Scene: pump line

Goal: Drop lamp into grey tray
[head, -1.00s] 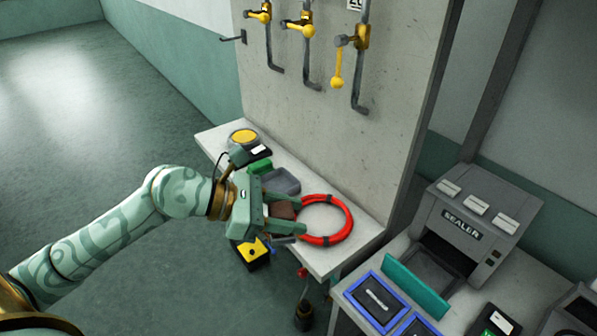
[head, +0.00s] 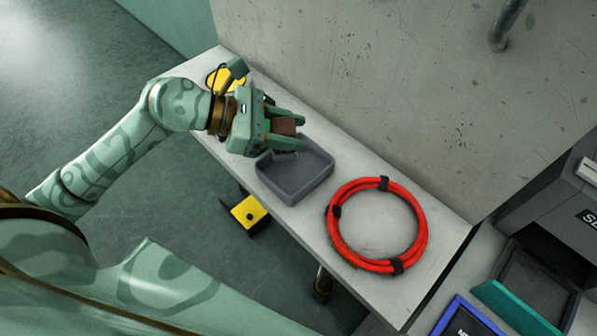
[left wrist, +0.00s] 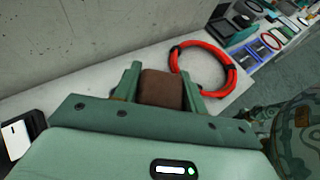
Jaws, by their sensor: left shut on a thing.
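My left gripper (head: 303,133) is shut on a brown, block-like thing, which I take to be the lamp (head: 284,126). In the left wrist view the lamp (left wrist: 161,88) sits between the two green fingers, and its far side is hidden. The grey tray (head: 313,182) lies on the bench, open side up. In the head view the gripper and lamp overlap the tray's back left part and appear above it. The visible part of the tray's floor is bare. The tray is hidden in the left wrist view. My right gripper is not in view.
A coiled red hose (head: 424,225) with black ties lies on the bench (head: 447,219) to the right of the tray. A yellow-topped thing (head: 222,76) is behind my gripper. A concrete wall (head: 380,80) borders the bench. A yellow box (head: 248,211) is below the bench's front edge.

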